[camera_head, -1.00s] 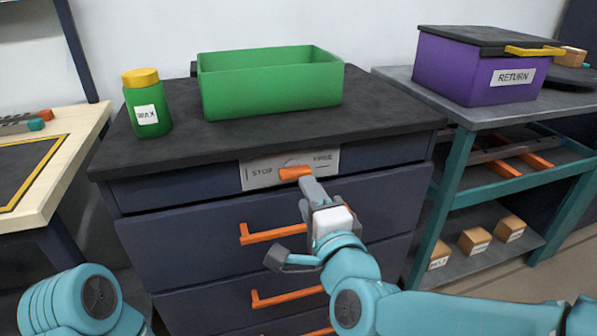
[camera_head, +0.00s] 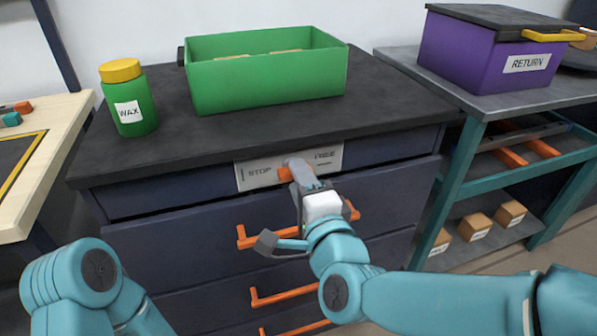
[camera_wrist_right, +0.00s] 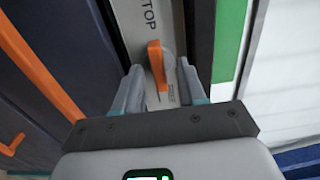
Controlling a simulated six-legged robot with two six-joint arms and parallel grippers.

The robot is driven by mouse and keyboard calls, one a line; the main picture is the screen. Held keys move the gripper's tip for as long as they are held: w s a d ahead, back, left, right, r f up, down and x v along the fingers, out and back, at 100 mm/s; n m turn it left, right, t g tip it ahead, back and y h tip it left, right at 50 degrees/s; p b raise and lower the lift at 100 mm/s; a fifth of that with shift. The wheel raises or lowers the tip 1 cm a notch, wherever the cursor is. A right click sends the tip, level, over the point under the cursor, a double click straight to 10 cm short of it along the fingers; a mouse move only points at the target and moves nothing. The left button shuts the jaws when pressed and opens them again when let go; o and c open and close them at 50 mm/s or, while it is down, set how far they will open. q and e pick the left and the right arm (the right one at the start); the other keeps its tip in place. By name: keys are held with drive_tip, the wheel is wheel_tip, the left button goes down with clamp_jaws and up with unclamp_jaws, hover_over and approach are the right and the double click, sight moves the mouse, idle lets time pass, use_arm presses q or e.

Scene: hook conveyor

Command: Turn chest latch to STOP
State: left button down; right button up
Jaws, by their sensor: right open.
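The chest latch is a small orange handle (camera_head: 284,174) on a white plate (camera_head: 257,175) marked STOP at left and FREE at right, on the front of the dark chest. My right gripper (camera_head: 298,168) is at the latch and hides part of it. In the right wrist view the orange latch (camera_wrist_right: 156,66) lies lengthwise along the plate, between the two open fingers, with a gap visible on each side. STOP is beyond its far end; the FREE lettering is mostly hidden. My left arm shows at lower left; its gripper is out of view.
The chest top (camera_head: 160,160) carries a green open bin (camera_head: 270,85) and a green wax jar (camera_head: 128,97). Orange drawer handles (camera_head: 262,236) project below the latch. A shelf unit with a purple box (camera_head: 480,50) stands right, a light table (camera_head: 60,130) left.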

use_arm(q)
drive_tip(key=shift+w, duration=0.4)
use_arm(e)
drive_tip(key=shift+w, duration=0.25)
use_arm(q)
drive_tip(key=shift+a, duration=0.1)
use_arm(e)
drive_tip(key=shift+a+f, duration=0.1)
drive_tip(key=shift+c, duration=0.3)
clamp_jaws()
use_arm(q)
drive_tip(key=shift+s, duration=0.1)
